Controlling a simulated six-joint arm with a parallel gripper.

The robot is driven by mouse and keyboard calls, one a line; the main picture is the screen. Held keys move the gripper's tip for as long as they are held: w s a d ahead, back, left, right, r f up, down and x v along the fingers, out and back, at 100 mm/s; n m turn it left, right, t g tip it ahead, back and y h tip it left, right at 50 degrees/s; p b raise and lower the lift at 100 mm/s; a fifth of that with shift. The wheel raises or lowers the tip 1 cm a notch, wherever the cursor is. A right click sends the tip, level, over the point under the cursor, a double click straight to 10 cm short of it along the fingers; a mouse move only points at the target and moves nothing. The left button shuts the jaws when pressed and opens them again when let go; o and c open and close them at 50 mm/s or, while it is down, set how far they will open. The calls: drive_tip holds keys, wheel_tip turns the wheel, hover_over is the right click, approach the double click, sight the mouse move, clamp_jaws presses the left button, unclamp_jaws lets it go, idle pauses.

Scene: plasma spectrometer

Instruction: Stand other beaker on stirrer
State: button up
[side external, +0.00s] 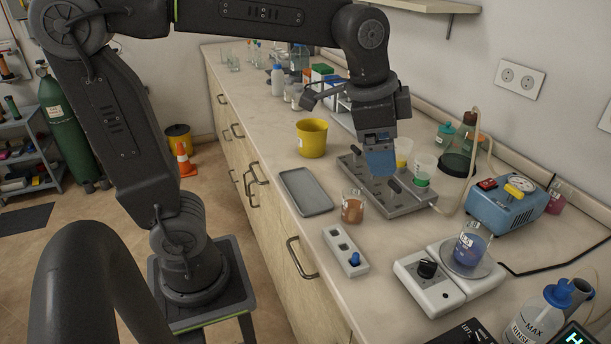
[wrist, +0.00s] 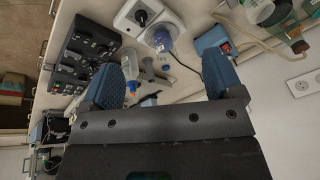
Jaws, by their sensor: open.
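A glass beaker of brown liquid (side external: 353,208) stands upright on the bench, in front of the grey metal rack. Another beaker with blue-purple liquid (side external: 471,246) stands on the round plate of the white stirrer (side external: 431,288), which has a black knob. The wrist view also shows the stirrer (wrist: 138,17) and the blue beaker (wrist: 160,40). My gripper (side external: 381,170) has blue fingers and hangs over the grey rack, behind and right of the brown beaker and apart from it. In the wrist view my gripper (wrist: 170,60) is open with nothing between its fingers. The brown beaker does not show there.
A grey rack (side external: 400,203) and several small cups lie under and beside my gripper. A grey tray (side external: 306,191), a yellow pot (side external: 312,138) and a white switch block (side external: 345,251) are nearby. A blue pump (side external: 507,204) stands behind the stirrer. A wash bottle (side external: 538,318) stands at front right.

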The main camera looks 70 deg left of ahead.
drive_tip(key=s+a+f+n+t, duration=0.1)
drive_tip(key=s+f+n, duration=0.1)
drive_tip(key=s, duration=0.3)
drive_tip(key=s+a+f+n+t, duration=0.1)
drive_tip(key=s+a+f+n, duration=0.1)
drive_tip(key=s+n, duration=0.3)
drive_tip(key=shift+s+f, duration=0.65)
drive_tip(key=shift+s, duration=0.15)
idle(1.0)
